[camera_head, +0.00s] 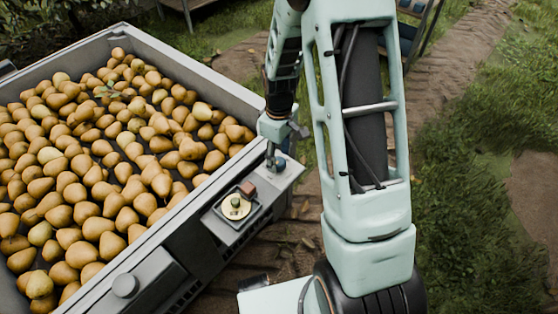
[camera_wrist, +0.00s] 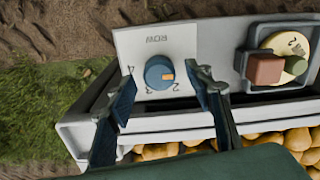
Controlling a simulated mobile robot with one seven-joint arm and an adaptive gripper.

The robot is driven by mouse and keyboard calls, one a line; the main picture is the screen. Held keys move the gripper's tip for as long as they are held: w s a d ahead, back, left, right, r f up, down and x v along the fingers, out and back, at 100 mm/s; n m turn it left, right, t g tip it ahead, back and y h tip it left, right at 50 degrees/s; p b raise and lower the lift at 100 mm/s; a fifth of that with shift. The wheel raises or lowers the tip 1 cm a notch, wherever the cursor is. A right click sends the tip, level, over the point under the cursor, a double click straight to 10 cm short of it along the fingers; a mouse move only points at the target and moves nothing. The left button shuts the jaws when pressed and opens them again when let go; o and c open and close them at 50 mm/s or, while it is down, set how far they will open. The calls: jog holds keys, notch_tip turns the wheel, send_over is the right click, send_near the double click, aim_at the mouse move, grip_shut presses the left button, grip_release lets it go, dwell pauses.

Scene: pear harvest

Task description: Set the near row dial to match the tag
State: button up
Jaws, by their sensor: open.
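The row dial is a blue round knob (camera_wrist: 158,72) with an orange mark, on a pale plate lettered ROW (camera_wrist: 150,38). The numbers 4, 3 and 2 show around it; any further number is hidden by my right finger. The orange mark points to the right and slightly down in the wrist view. My gripper (camera_wrist: 164,88) is open, one finger on each side of the dial, with gaps visible. In the head view my gripper (camera_head: 275,150) is just above the dial (camera_head: 281,164). The tag is a round cream disc (camera_wrist: 283,43) with what looks like a 2; it also shows in the head view (camera_head: 236,207).
The tag lies in a small grey tray (camera_head: 222,222) with a reddish-brown block (camera_head: 248,189) and a small green piece (camera_wrist: 295,65). Beside it stands a large grey bin (camera_head: 192,62) full of pears. A grey knob (camera_head: 125,285) sits at the lower left. Grass and dirt lie around.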

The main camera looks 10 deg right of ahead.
jog(key=shift+f, duration=0.7)
jog(key=c, duration=1.1)
jog(key=shift+c, duration=0.2)
jog(key=shift+m, duration=0.3)
jog(key=m+p, duration=0.1)
jog(key=m, duration=0.4)
jog(key=shift+r+m, duration=0.1)
jog(key=shift+m, duration=0.2)
jog(key=m+p, duration=0.1)
jog(key=m, duration=0.4)
jog(key=shift+m, duration=0.4)
